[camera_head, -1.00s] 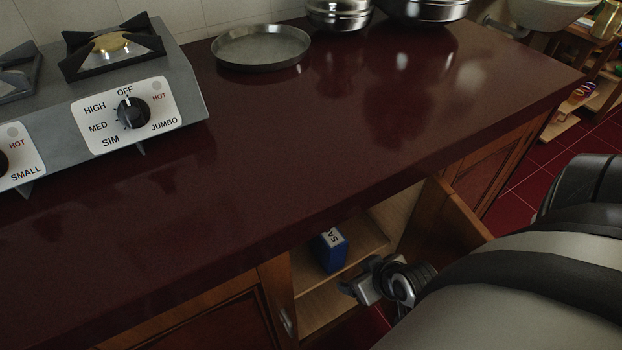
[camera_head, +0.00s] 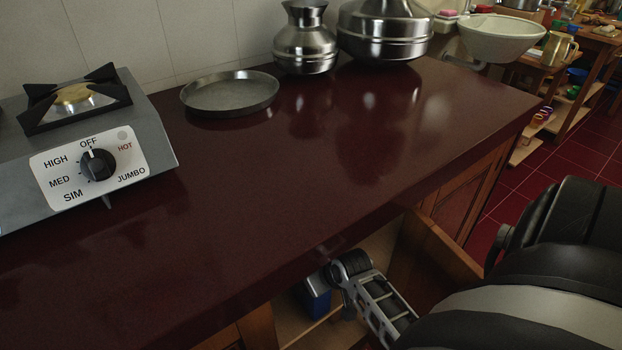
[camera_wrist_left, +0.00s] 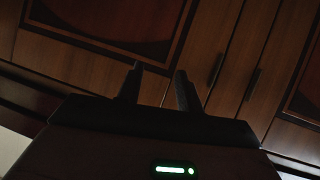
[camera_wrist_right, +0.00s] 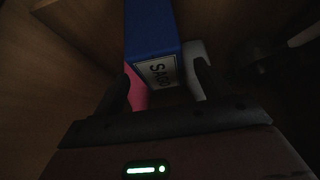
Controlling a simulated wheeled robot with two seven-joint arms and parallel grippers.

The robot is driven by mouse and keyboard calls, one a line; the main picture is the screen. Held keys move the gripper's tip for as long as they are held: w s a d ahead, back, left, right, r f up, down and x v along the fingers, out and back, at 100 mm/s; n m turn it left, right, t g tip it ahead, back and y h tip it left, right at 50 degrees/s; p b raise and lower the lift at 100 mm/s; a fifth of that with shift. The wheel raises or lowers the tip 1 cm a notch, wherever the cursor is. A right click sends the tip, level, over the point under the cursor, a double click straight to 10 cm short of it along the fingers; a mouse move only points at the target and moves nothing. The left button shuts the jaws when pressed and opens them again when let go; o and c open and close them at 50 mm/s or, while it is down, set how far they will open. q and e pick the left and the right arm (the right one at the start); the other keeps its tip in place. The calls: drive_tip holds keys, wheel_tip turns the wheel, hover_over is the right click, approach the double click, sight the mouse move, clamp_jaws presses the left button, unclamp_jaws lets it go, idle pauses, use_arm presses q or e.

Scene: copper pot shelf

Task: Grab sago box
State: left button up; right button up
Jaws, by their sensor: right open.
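The sago box (camera_wrist_right: 152,38) is blue with a white label reading SAGO; in the right wrist view it stands in the dim cabinet just ahead of my right gripper (camera_wrist_right: 165,88). The right gripper is open, its two fingers near either side of the box's label end. I cannot tell whether they touch it.
A pink item (camera_wrist_right: 137,92) and a grey-white item (camera_wrist_right: 196,62) sit close to the box. The dark red counter (camera_head: 250,190) overhangs the cabinet. A stove (camera_head: 90,140) and metal plate (camera_head: 230,92) rest on it.

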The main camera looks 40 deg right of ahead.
drive_tip(key=b+x, duration=0.1)
drive_tip(key=x, duration=0.3)
drive_tip(key=shift+s, duration=0.1)
clamp_jaws()
